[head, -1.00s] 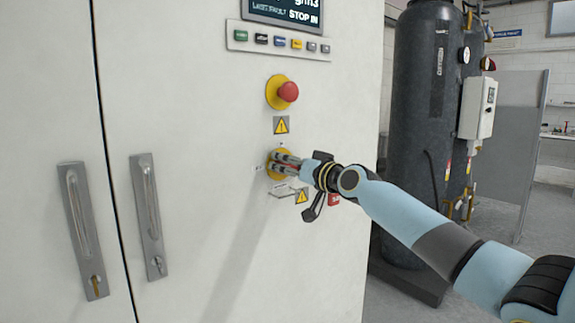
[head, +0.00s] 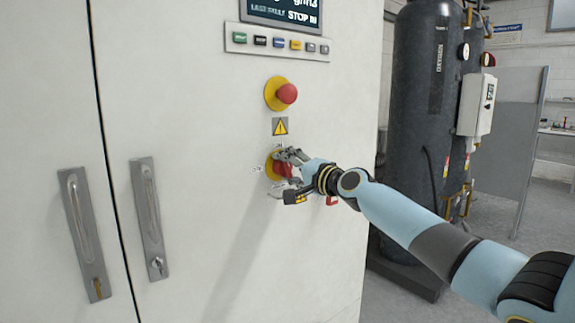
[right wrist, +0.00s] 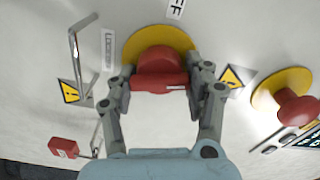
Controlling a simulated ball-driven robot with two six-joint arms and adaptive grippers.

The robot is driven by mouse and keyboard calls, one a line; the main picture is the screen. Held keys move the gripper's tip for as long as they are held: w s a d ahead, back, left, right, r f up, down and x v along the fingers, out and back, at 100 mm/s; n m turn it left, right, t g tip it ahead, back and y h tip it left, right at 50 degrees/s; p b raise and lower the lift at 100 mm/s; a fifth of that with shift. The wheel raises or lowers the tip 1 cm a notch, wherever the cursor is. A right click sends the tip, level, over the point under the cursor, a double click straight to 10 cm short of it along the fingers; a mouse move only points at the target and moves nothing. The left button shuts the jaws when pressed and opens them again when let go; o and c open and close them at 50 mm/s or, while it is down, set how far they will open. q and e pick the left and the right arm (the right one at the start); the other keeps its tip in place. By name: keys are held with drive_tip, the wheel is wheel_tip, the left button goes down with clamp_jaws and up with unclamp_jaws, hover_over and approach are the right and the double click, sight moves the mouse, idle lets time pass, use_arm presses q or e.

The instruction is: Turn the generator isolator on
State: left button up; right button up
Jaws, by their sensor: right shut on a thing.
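The generator isolator is a red rotary handle (head: 283,170) on a yellow disc (head: 269,166), on the white cabinet front below a warning triangle. In the right wrist view the red handle (right wrist: 158,70) sits between the two fingers, with the yellow plate (right wrist: 140,38) behind it. My right gripper (right wrist: 160,88) is shut on the handle, one finger on each side. A label ending in "FF" (right wrist: 175,8) shows beyond the plate. My left gripper is not in view.
A red emergency stop button (head: 287,94) is above the isolator, under a row of buttons (head: 278,42) and a display (head: 283,12). Cabinet door handles (head: 148,215) are to the left. A dark tank (head: 425,110) stands right of the cabinet.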

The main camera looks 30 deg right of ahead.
drive_tip(key=shift+f+m+p, duration=0.1)
drive_tip(key=shift+m+p, duration=0.2)
drive_tip(key=shift+m, duration=1.3)
drive_tip(key=o, duration=1)
drive_tip(key=shift+s, duration=0.1)
drive_tip(key=s, duration=0.7)
drive_tip(key=shift+s+d, duration=0.15)
drive_tip(key=shift+d, duration=0.2)
